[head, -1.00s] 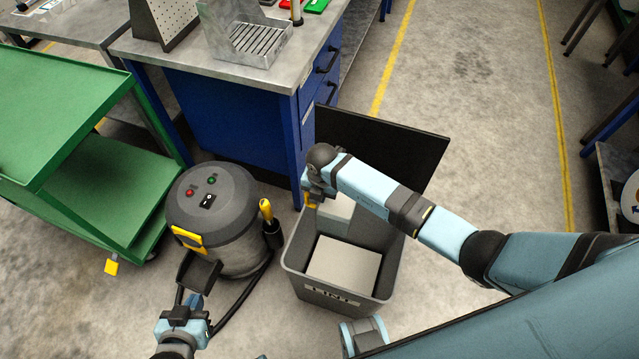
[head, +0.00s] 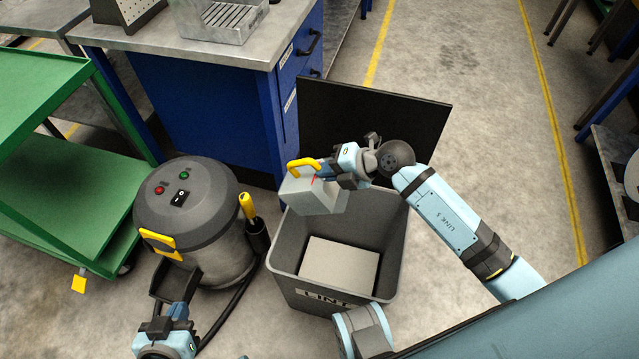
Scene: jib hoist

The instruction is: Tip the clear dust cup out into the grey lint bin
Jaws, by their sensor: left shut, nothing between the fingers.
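The clear dust cup (head: 318,198), pale and boxy with a yellow handle, is above the back left part of the grey lint bin (head: 325,303). It is clear of the bin floor, with its handle side up and to the left. My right gripper (head: 325,175) is shut on the cup by its handle; its fingertips are partly hidden. My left gripper (head: 170,318) is shut and empty in front of the vacuum, low at the left.
The grey vacuum (head: 190,215) with a hose and yellow latch stands just left of the bin. A blue workbench (head: 215,115) is behind, and a green cart (head: 60,195) is at the left. Open floor lies to the right.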

